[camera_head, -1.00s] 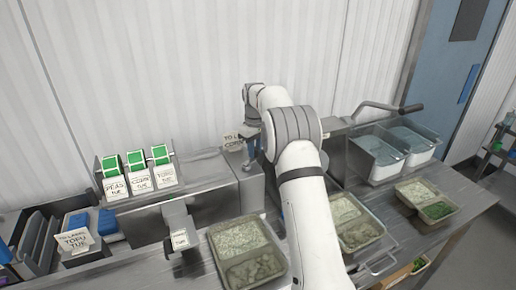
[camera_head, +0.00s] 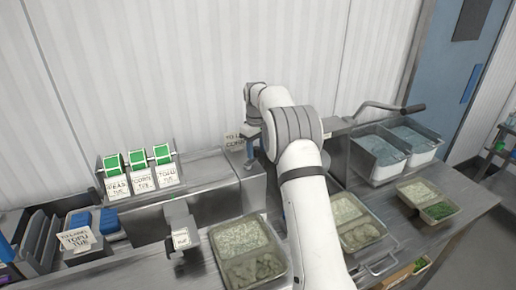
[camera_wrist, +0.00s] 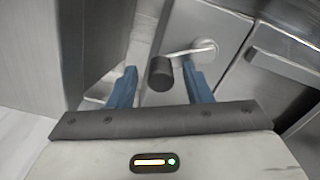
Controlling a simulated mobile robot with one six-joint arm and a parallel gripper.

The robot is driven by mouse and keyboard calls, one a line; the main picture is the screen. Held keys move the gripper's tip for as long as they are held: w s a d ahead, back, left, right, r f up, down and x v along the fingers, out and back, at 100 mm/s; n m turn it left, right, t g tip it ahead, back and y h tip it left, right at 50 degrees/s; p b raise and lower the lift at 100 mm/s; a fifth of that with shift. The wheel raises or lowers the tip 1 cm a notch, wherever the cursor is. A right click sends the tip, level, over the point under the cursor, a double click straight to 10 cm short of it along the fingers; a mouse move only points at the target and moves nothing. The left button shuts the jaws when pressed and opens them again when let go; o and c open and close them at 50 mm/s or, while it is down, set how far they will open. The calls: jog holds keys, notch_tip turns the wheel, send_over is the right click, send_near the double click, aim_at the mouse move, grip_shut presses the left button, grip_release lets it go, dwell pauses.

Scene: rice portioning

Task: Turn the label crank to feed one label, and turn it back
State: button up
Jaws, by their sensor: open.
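The label crank (camera_wrist: 188,50) is a thin pale lever with a round hub on a grey metal panel, ending in a dark cylindrical knob (camera_wrist: 160,74). In the wrist view, the knob appears between the two blue fingertips of my gripper (camera_wrist: 160,84). My gripper is open, with gaps showing on both sides of the knob. In the head view, the blue fingers of my gripper (camera_head: 250,148) show at the grey housing by the back wall; the crank cannot be made out there.
Three label holders with green rolls (camera_head: 139,161) stand at the left. Rice trays (camera_head: 247,252) sit at the front. A large lever with a black handle (camera_head: 412,109) stands out above the clear bins (camera_head: 430,150) at the right. A small label unit (camera_head: 181,222) stands at the front centre-left.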

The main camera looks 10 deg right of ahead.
notch_tip(320, 180, up, 8)
jog(key=shift+f+b, duration=0.2)
jog(key=shift+b, duration=0.55)
jog(key=shift+r, duration=0.1)
